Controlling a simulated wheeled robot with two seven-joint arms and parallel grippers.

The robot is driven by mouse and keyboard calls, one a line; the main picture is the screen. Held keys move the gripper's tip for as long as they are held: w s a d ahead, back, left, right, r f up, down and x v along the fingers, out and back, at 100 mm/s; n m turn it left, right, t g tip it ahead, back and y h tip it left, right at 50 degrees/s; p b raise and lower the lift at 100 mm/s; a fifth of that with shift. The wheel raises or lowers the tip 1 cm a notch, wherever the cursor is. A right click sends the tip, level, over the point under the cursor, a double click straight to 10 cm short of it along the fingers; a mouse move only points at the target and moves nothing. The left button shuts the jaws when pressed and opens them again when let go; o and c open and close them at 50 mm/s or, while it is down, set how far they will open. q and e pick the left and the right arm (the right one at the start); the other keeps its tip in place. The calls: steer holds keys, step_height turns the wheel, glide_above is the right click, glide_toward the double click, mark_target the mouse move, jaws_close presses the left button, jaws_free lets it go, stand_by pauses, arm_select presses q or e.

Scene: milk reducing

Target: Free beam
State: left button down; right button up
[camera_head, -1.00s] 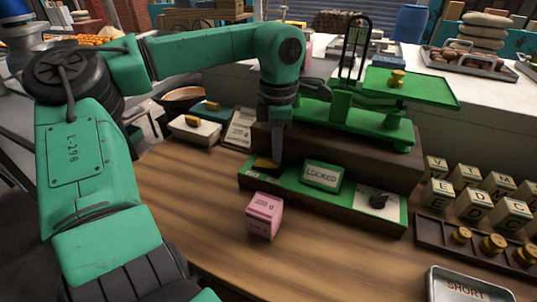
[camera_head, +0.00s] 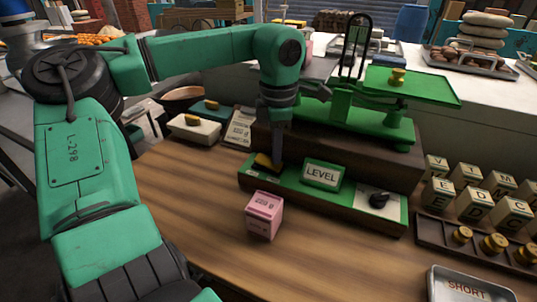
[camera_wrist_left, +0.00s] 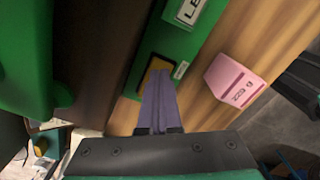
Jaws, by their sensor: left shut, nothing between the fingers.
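A green balance scale (camera_head: 372,122) stands on a dark brown base behind a green front panel (camera_head: 300,201). The panel's display (camera_head: 322,174) reads "LEVEL". A dark yellow rocker or lever (camera_head: 262,163) sits at the panel's left end, and it also shows in the left wrist view (camera_wrist_left: 152,66). A black knob (camera_head: 378,200) is at the panel's right end. My left gripper (camera_head: 277,164) is shut and empty, pointing down with its tips at the yellow part. In the left wrist view its fingers (camera_wrist_left: 160,75) partly cover that part. My right gripper is not in view.
A pink box (camera_head: 264,215) stands on the wooden table in front of the panel. A brass weight (camera_head: 397,79) is on the scale's right pan. Letter blocks, a weight rack (camera_head: 480,243) and a "SHORT" tray (camera_head: 468,287) are at right.

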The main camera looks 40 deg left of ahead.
arm_select(q)
step_height(320, 180, up, 6)
steer(key=p, duration=0.5)
steer(key=shift+r, duration=0.25)
